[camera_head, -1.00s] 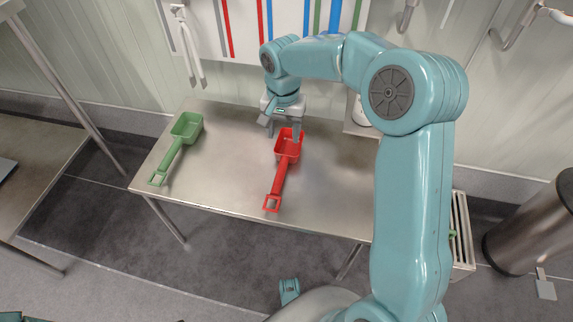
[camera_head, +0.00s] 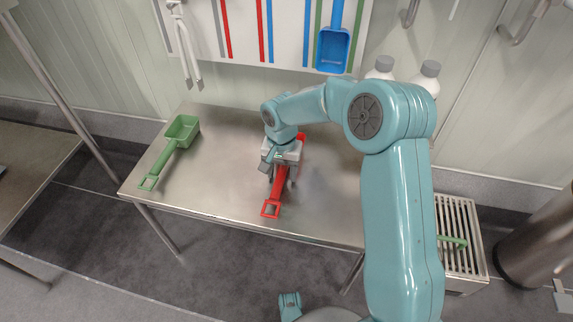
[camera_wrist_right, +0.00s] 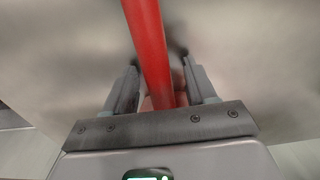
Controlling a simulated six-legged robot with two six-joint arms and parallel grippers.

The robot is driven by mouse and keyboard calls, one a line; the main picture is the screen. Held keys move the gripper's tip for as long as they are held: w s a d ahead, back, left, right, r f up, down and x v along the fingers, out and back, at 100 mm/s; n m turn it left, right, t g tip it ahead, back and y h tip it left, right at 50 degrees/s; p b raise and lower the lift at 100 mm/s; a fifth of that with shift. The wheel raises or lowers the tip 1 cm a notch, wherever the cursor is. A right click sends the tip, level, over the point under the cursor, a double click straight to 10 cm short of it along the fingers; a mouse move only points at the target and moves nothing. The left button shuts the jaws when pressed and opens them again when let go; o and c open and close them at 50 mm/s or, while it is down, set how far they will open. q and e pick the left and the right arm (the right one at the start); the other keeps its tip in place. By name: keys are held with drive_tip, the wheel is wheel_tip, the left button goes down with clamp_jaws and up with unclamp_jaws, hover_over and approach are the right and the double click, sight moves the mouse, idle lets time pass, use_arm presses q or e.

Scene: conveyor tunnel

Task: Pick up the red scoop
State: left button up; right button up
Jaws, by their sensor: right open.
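The red scoop (camera_head: 272,207) lies on the steel table, its square handle end toward the front edge. Most of its bowl is hidden behind my right gripper and wrist. My right gripper (camera_head: 280,180) is low over the scoop's handle. In the right wrist view, the red handle (camera_wrist_right: 147,45) runs between the two open fingers of my right gripper (camera_wrist_right: 160,85), with a gap on each side. My left gripper is not in view.
The steel table (camera_head: 225,165) also holds a green scoop (camera_head: 182,130) at its left. A blue scoop (camera_head: 332,50) hangs on the wall board. White bottles (camera_head: 382,68) stand at the back right. A slatted rack (camera_head: 460,215) with a green item is at the right.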

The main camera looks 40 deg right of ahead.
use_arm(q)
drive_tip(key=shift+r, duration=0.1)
use_arm(e)
clamp_jaws()
drive_tip(key=shift+r, duration=0.1)
use_arm(q)
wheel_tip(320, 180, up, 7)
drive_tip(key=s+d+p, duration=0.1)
drive_tip(key=p, duration=0.7)
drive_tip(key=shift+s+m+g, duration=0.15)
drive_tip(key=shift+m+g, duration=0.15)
use_arm(e)
wheel_tip(320, 180, up, 20)
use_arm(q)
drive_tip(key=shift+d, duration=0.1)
use_arm(e)
drive_tip(key=c, duration=0.8)
unclamp_jaws()
clamp_jaws()
